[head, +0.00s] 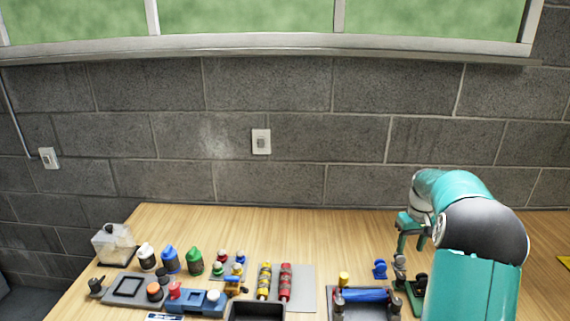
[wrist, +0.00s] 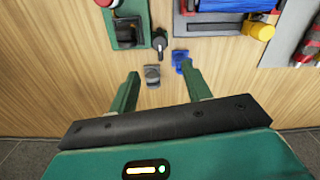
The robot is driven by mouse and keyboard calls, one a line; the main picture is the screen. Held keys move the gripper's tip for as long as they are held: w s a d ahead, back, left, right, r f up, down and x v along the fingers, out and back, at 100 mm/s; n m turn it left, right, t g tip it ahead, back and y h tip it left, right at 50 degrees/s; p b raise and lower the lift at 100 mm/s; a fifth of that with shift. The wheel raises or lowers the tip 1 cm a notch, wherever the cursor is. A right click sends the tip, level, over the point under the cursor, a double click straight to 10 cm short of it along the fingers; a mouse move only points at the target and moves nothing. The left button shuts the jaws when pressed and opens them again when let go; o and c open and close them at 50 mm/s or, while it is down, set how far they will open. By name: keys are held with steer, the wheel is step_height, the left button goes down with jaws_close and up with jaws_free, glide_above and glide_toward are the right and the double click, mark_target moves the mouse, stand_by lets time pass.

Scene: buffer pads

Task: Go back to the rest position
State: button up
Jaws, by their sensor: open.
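My gripper (wrist: 160,72) is open. Its two green fingers stand apart over the wooden table (wrist: 60,40) in the wrist view, with nothing held that I can see. A small grey block (wrist: 152,77) appears between the fingertips, and a small blue piece (wrist: 181,60) shows beside one fingertip. How high the fingertips are above these is hard to tell. In the head view my gripper (head: 405,240) hangs at the right of the table, below my teal arm, and its fingertips are partly hidden. The blue piece (head: 380,268) shows just left of it.
A tray with a blue roller (head: 362,295) and a green-based device (head: 415,292) stand near the gripper. Red and yellow rolls (head: 285,282), bottles (head: 171,260) and a clear container (head: 114,246) are further left. The back wall (head: 350,185) borders the table. The table's back strip is clear.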

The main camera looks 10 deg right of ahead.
steer(key=s+a+r+t, duration=0.1)
steer(key=s+a+r, duration=0.2)
steer(key=a+r, duration=0.35)
steer(key=s+a+r+t+h, duration=0.15)
steer(key=a+r, duration=0.25)
steer(key=a, duration=0.5)
steer(key=s+a+r, duration=0.3)
steer(key=a+r, duration=0.2)
steer(key=a, duration=0.2)
steer(key=s+a+f+n+t+y, duration=0.1)
steer(key=s+a+t, duration=0.2)
steer(key=s+a, duration=1)
steer(key=s, duration=0.4)
steer(key=shift+s+a+f, duration=0.2)
steer(key=shift+a+f, duration=0.05)
steer(key=shift+a, duration=0.15)
